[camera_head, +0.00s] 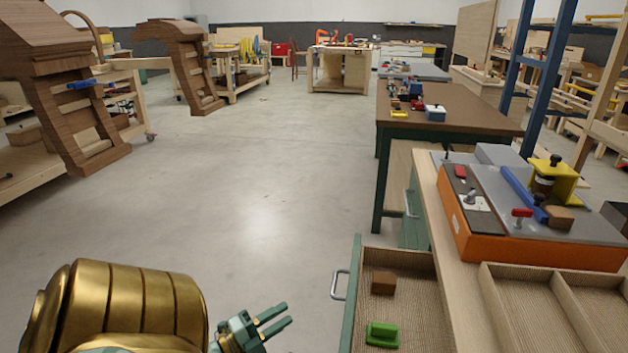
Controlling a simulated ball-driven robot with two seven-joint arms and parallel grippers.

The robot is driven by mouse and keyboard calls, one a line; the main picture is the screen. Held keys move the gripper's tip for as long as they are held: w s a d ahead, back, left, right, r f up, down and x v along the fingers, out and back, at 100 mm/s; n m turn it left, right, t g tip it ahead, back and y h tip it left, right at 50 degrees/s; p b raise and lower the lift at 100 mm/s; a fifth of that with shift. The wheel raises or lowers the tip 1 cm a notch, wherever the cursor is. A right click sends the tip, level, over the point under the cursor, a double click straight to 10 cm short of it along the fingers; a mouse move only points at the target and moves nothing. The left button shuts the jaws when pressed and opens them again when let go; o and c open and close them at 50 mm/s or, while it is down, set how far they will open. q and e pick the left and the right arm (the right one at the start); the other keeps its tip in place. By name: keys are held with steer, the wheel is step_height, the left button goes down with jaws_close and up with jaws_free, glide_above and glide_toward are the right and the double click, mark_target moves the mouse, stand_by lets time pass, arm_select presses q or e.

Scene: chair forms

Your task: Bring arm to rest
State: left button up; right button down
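My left gripper (276,320) shows at the bottom middle, at the end of my gold arm. Its two teal fingers point right and are spread apart, with nothing between them. It is over the floor, left of an open drawer (347,312) and apart from its handle (338,284). My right gripper does not show.
The open drawer holds a brown block (384,282) and a green piece (381,334). At the right, a workbench carries an orange-sided fixture (480,243) and a divided tray (505,310). A brown-topped table (470,119) stands behind. The concrete floor (250,190) is clear.

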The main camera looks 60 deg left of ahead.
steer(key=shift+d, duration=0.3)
